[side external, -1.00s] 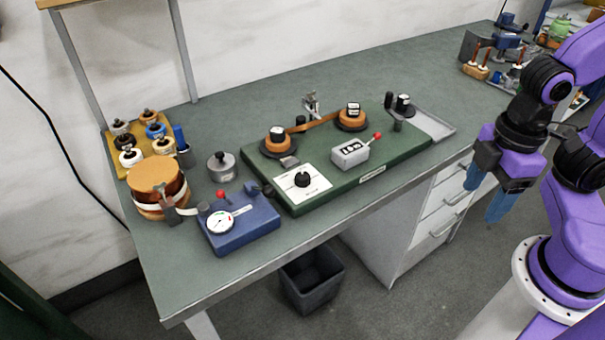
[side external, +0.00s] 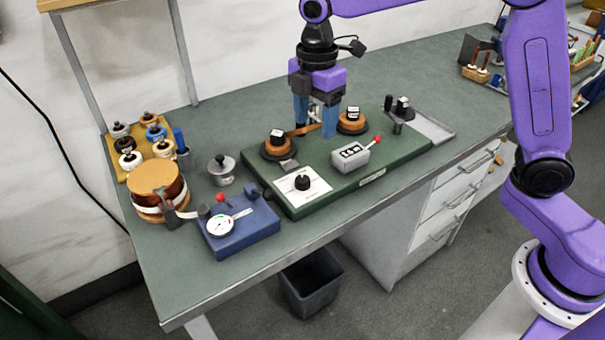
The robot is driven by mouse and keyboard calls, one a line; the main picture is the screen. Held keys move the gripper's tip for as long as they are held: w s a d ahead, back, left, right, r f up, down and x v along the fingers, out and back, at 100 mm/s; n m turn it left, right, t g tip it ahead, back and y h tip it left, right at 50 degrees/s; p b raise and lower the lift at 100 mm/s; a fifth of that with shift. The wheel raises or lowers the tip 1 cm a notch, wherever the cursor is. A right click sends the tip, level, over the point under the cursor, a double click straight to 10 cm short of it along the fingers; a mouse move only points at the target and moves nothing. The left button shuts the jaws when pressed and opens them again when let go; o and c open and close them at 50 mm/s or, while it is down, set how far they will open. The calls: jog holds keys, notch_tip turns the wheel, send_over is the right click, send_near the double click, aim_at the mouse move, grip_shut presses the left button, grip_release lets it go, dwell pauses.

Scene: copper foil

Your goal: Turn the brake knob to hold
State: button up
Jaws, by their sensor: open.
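The brake knob looks to be the small black knob (side external: 302,182) on a white dial plate (side external: 313,196), at the front left of a green baseboard (side external: 345,187). The dial's print is too small to read. My gripper (side external: 315,122) points down with blue fingers apart, above the back middle of the green board. It is behind and a little right of the knob, apart from it. Its fingers overlap the copper foil strip (side external: 303,131) in the picture, and I cannot tell whether they touch it. Nothing shows held in the gripper.
Two copper spools, left (side external: 278,147) and right (side external: 352,121), stand on the board. A counter box (side external: 350,157) with a red-tipped lever sits right of the dial. A blue gauge box (side external: 238,224) lies left. The bench front (side external: 300,225) is clear.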

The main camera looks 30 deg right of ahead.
jog(key=n, duration=0.1)
send_near(303, 179)
notch_tip(303, 179, down, 9)
jog(key=shift+r, duration=0.15)
dwell(0.6)
jog(key=c, duration=1)
